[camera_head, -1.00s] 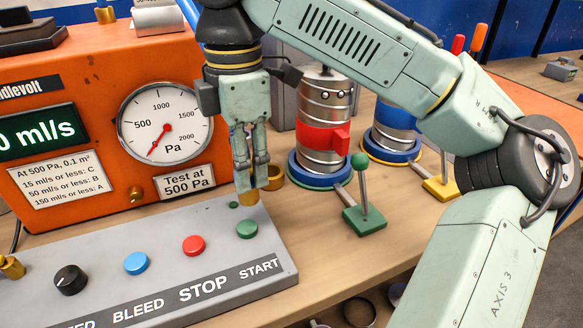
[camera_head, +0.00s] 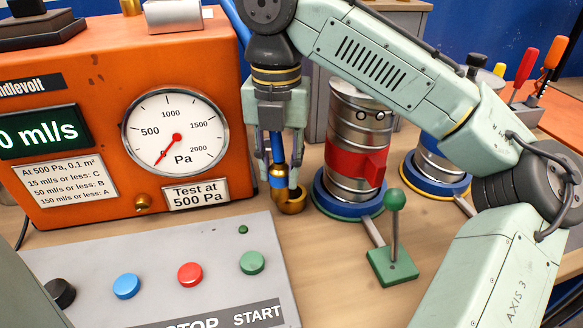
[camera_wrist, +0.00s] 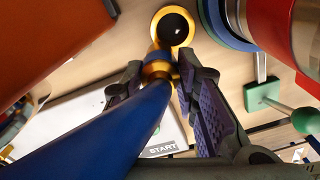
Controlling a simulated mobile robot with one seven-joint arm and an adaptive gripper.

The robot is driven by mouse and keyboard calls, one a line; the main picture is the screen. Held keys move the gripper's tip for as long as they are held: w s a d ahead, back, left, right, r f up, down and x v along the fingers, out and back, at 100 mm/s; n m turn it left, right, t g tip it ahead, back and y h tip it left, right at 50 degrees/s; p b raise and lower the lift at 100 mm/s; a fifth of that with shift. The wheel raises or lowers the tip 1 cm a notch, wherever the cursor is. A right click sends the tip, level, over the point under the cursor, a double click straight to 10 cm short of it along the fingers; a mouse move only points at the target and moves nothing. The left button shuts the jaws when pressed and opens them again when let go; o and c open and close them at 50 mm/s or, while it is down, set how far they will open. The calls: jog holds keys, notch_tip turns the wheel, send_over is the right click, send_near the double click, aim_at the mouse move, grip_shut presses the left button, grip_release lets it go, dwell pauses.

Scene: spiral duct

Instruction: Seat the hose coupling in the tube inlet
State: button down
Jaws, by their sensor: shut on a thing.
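My gripper (camera_head: 278,160) points down and is shut on the blue hose (camera_wrist: 110,125) at its brass coupling (camera_head: 277,172). The wrist view shows the brass coupling (camera_wrist: 157,70) between the dark finger pads. The port's opening is not visible.
The orange tester (camera_head: 80,110) with its dial stands left. The grey button panel (camera_head: 200,250) is in front. A green-knobbed lever (camera_head: 394,225) stands in front of the tube. A second blue-based tube (camera_head: 437,165) stands farther right.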

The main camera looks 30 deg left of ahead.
jog(key=shift+w+f+p, duration=0.25)
jog(key=shift+w+f, duration=0.5)
jog(key=shift+f, duration=0.2)
jog(key=shift+w+f+p, duration=0.25)
jog(key=shift+w+f, duration=0.5)
jog(key=shift+f, duration=0.2)
jog(key=shift+f, duration=0.15)
jog(key=c, duration=1.2)
grip_release()
jog(key=shift+d, duration=0.1)
jog(key=shift+c, duration=0.2)
notch_tip(320, 180, up, 12)
jog(key=shift+r, duration=0.2)
jog(key=shift+f, duration=0.1)
